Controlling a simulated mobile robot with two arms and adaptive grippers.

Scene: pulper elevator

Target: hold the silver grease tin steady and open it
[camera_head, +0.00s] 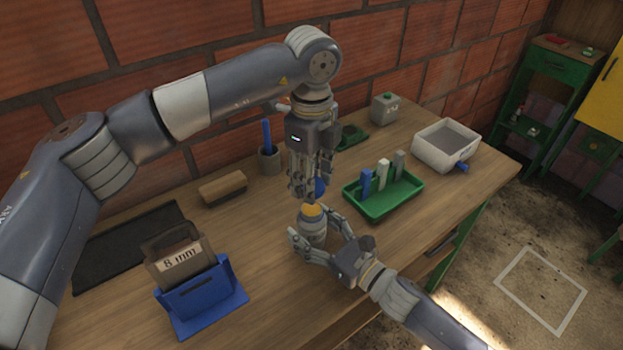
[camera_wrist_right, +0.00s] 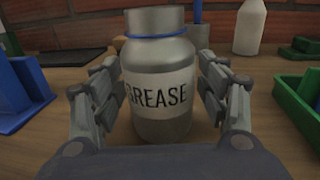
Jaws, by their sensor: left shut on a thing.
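The silver grease tin (camera_head: 314,232) stands upright on the table. The right wrist view shows its "GREASE" label and blue neck band (camera_wrist_right: 160,92). Its top looks yellow from above. My left gripper (camera_head: 305,190) points down above the tin and is shut on a blue, round thing (camera_head: 320,187), seemingly the lid, apart from the tin. The fingers partly hide it. My right gripper (camera_head: 318,238) has its fingers on both sides of the tin, as the right wrist view (camera_wrist_right: 160,85) also shows. I cannot tell whether they press on it.
A green tray (camera_head: 398,201) with upright blocks stands right of the tin, with a white bin (camera_head: 445,147) beyond. A blue holder (camera_head: 203,300) with an "8 mm" piece, a brown block (camera_head: 223,188) and a cup (camera_head: 269,160) stand left. Bare table lies in front.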

